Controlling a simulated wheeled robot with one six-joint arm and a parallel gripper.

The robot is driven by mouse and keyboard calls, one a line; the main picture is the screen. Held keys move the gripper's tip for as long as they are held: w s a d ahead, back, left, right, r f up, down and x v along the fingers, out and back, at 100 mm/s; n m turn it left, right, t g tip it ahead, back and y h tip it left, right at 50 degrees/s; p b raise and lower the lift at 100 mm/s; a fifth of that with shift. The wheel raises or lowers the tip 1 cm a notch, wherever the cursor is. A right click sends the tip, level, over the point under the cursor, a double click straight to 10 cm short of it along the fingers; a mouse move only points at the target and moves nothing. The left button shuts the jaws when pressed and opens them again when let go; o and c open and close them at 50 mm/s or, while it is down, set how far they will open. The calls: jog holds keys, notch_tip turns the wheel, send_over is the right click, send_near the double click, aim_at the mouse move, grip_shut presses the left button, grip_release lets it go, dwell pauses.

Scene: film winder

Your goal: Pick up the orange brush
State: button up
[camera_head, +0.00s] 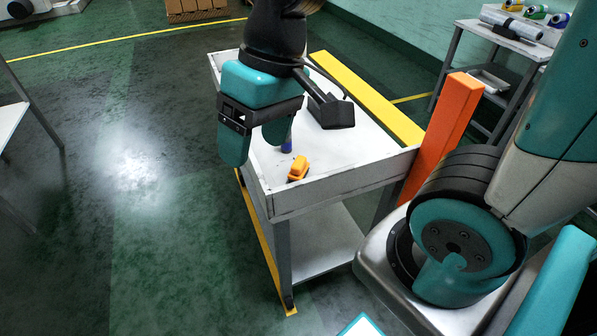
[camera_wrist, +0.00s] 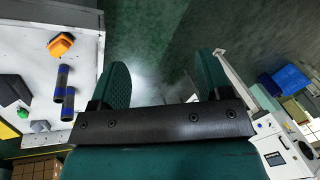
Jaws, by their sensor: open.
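The orange brush (camera_head: 298,169) lies on the white tray-top cart (camera_head: 341,179), close to its near edge, in the head view. In the wrist view the orange brush (camera_wrist: 61,45) is at the upper left, outside the jaws. My gripper (camera_head: 255,150) is open and empty near the cart's left edge, to the left of the brush and apart from it. The gripper's height above the cart is hard to tell.
Dark blue cylinders (camera_wrist: 63,78) stand or lie near the brush; one shows partly behind my gripper (camera_head: 287,146). A green item (camera_wrist: 23,113) is also on the cart top. The cart has a raised rim. An orange post (camera_head: 440,128) stands at its right.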

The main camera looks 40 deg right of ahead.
jog(key=w+d+f+m+h+b, duration=0.2)
jog(key=w+d+f+m, duration=0.55)
jog(key=w, duration=0.25)
jog(key=m+h+b, duration=0.1)
jog(key=m+b, duration=0.1)
jog(key=m, duration=0.6)
send_over(299, 161)
notch_tip(299, 161, down, 6)
jog(key=f, duration=1.1)
jog(key=shift+d, duration=0.2)
jog(key=shift+a+f, duration=0.2)
jog(key=shift+f, duration=2.85)
jog(key=shift+c, duration=0.4)
jog(key=c, duration=1)
jog(key=shift+c, duration=0.2)
notch_tip(299, 161, up, 20)
jog(key=shift+p, duration=0.35)
